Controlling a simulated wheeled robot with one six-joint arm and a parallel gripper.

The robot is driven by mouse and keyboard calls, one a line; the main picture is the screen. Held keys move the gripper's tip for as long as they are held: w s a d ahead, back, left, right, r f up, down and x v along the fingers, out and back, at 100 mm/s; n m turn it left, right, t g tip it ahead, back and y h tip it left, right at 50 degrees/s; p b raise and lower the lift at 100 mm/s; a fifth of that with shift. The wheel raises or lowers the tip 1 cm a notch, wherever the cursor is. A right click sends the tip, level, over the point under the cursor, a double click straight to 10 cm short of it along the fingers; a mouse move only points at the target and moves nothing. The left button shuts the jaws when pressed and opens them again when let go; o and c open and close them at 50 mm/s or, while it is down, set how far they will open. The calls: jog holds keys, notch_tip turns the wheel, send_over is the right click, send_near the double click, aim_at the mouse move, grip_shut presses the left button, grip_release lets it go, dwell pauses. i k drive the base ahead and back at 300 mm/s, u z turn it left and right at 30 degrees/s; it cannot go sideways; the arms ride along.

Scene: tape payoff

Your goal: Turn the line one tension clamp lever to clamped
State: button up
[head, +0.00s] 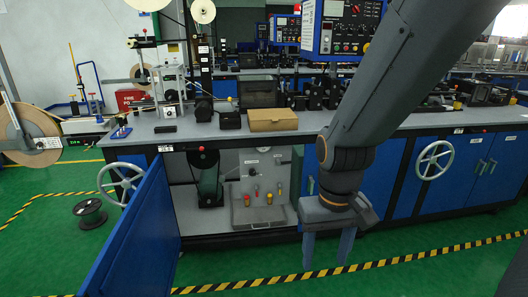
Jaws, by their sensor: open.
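My gripper is well right of and below both, touching neither.
A blue cabinet door (135,232) stands open towards me. Inside are a motor unit (208,178) and a pale panel (262,170) with red and yellow knobs. A cardboard box (272,120) sits on the bench. Handwheels (434,160), a floor spool (90,213) and striped floor tape are nearby.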

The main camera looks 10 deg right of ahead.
aim_at(279, 163)
jog(key=u, duration=0.55)
jog(key=i, duration=1.6)
jog(key=z, duration=0.6)
